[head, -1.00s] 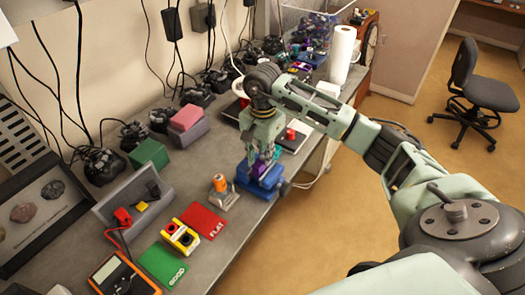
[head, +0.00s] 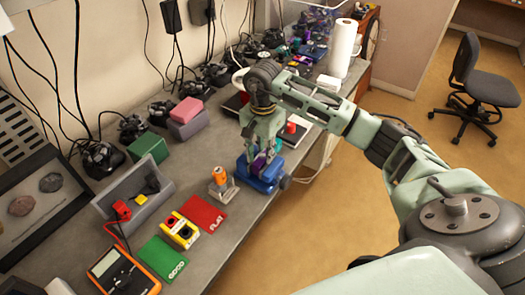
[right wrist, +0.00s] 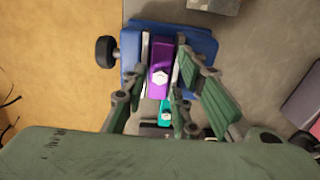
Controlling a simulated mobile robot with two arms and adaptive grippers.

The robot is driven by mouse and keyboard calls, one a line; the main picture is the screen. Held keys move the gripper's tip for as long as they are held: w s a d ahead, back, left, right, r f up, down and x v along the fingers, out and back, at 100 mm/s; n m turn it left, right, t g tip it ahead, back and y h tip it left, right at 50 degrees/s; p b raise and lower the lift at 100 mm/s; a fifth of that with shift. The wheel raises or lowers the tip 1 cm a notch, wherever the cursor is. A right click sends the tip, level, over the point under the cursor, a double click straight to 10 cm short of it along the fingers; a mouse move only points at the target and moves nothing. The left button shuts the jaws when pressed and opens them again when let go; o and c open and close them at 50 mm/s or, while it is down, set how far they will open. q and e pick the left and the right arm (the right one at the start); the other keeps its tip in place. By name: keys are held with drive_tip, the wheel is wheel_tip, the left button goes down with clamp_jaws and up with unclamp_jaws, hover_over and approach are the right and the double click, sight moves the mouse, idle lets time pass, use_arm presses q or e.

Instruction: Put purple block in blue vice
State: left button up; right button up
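The blue vice (head: 262,178) stands at the right edge of the workbench, and it also shows in the right wrist view (right wrist: 195,45). The purple block (right wrist: 160,72) sits between the vice's metal jaws, with a light hexagonal mark on its top. In the head view my fingers largely hide the block. My right gripper (head: 264,150) points down over the vice. In the right wrist view its fingers (right wrist: 163,68) stand apart on either side of the block, with gaps visible beside it. My left gripper is not in view.
A teal piece (right wrist: 166,112) shows beside the vice. A small stand with an orange top (head: 220,176), a red mat (head: 202,214) and a yellow button box (head: 180,230) lie left of the vice. A red piece (head: 291,128) is behind it. Open floor lies right.

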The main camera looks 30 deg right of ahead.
sight(262, 155)
drive_tip(key=shift+o, duration=0.9)
drive_tip(key=shift+r, duration=0.1)
drive_tip(key=shift+r+p, duration=0.25)
drive_tip(key=shift+p, duration=0.15)
drive_tip(key=shift+r+p, duration=0.4)
wheel_tip(262, 155, up, 4)
drive_tip(key=b, duration=0.2)
drive_tip(key=shift+r+b, duration=0.25)
drive_tip(key=shift+b, duration=0.15)
wheel_tip(262, 155, up, 7)
drive_tip(key=shift+r+b, duration=0.15)
drive_tip(key=shift+b, duration=0.3)
